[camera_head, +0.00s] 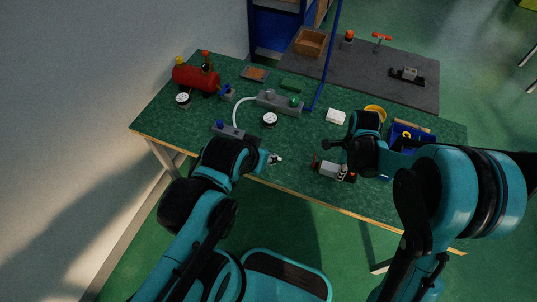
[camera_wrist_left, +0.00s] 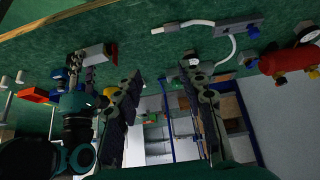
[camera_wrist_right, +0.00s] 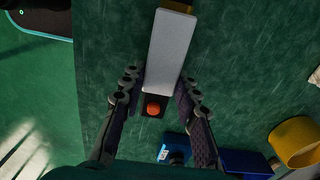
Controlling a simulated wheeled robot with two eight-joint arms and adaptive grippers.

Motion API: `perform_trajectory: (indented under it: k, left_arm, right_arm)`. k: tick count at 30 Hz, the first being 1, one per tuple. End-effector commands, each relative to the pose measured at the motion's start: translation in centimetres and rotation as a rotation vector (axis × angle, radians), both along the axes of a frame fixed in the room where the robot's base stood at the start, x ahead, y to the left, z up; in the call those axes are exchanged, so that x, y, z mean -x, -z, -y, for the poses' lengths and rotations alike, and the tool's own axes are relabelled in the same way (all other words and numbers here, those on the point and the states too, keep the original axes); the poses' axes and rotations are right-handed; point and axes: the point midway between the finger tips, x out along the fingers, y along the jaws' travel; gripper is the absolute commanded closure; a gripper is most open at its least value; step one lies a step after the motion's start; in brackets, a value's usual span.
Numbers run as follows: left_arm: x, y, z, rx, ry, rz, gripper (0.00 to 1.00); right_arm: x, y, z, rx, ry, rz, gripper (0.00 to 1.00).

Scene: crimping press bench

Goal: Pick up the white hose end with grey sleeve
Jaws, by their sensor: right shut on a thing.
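The white hose end with its grey sleeve (camera_head: 276,159) lies near the table's front edge in the head view. It also shows at the top of the left wrist view (camera_wrist_left: 158,31), with the white hose running right from it. My left gripper (camera_head: 262,161) is close to the hose end; in the left wrist view its fingers (camera_wrist_left: 165,88) are spread, with nothing between them. My right gripper (camera_wrist_right: 160,88) is shut on the light grey block (camera_wrist_right: 168,52) of the press, which has a red button (camera_wrist_right: 153,109). The press (camera_head: 333,170) stands near the front edge.
A grey manifold (camera_head: 280,102) with a curved white hose and a blue-knobbed block (camera_head: 229,130) stand on the green table. A red tank (camera_head: 196,76) is at the left. A yellow ring-shaped cup (camera_wrist_right: 298,141) and a blue bin (camera_wrist_right: 245,162) are right of the press.

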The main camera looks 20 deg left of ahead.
Motion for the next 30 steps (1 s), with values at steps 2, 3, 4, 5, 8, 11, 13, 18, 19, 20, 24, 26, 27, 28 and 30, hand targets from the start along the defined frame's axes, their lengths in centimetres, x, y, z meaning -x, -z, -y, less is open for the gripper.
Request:
perform_trajectory:
  k: [2,3,4,5,8,11,13,18,19,20,24,26,27,28,30]
  left_arm:
    - [0.0,0.0,0.0,0.000,0.000,0.000,0.60]
    - [0.0,0.0,0.0,0.000,0.000,0.000,0.60]
    - [0.0,0.0,0.0,0.000,0.000,0.000,0.60]
    - [0.0,0.0,0.0,0.000,0.000,0.000,0.60]
    - [0.0,0.0,0.0,0.000,0.000,0.000,0.60]
    - [0.0,0.0,0.0,0.000,0.000,0.000,0.58]
    - [-0.1,0.0,0.0,-0.006,0.009,-0.005,0.58]
    - [-1.1,-0.3,-0.2,-0.081,0.113,-0.056,0.58]
    - [-1.5,-0.3,-0.3,-0.103,0.148,-0.072,0.58]
    - [-1.9,-0.4,-0.4,-0.127,0.186,-0.090,0.58]
    - [-4.0,-0.2,-0.8,-0.248,0.410,-0.189,0.58]
    - [-4.9,0.1,-1.0,-0.294,0.515,-0.233,0.58]
    - [-5.6,0.3,-1.2,-0.323,0.587,-0.260,0.58]
    - [-6.0,0.5,-1.3,-0.342,0.640,-0.280,0.58]
    - [-7.2,1.1,-1.6,-0.383,0.769,-0.325,0.58]
  right_arm:
    - [0.0,0.0,0.0,0.000,0.000,0.000,0.95]
    - [0.0,0.0,0.0,0.000,0.000,0.000,0.95]
    - [0.0,0.0,0.0,0.000,0.000,0.000,0.95]
    - [0.0,0.0,0.0,0.000,0.000,0.000,0.95]
    - [0.0,0.0,0.0,0.000,0.000,0.000,0.95]
    - [0.0,0.0,0.0,0.000,0.000,0.000,0.95]
    - [0.0,0.0,0.0,0.000,0.000,0.001,0.95]
    - [0.0,0.0,0.0,0.000,0.000,0.000,0.95]
    - [0.0,0.0,0.0,0.000,0.000,0.000,0.95]
    - [0.0,0.0,0.0,0.000,0.000,0.000,0.95]
    - [0.0,0.0,0.0,0.000,0.000,0.000,0.95]
    - [0.0,0.0,0.0,0.000,0.000,0.000,0.95]
    - [0.0,0.0,0.0,0.000,0.000,0.000,0.95]
    - [0.0,0.0,0.0,0.000,0.000,0.000,0.95]
    - [0.0,0.0,0.0,0.000,0.000,0.000,0.95]
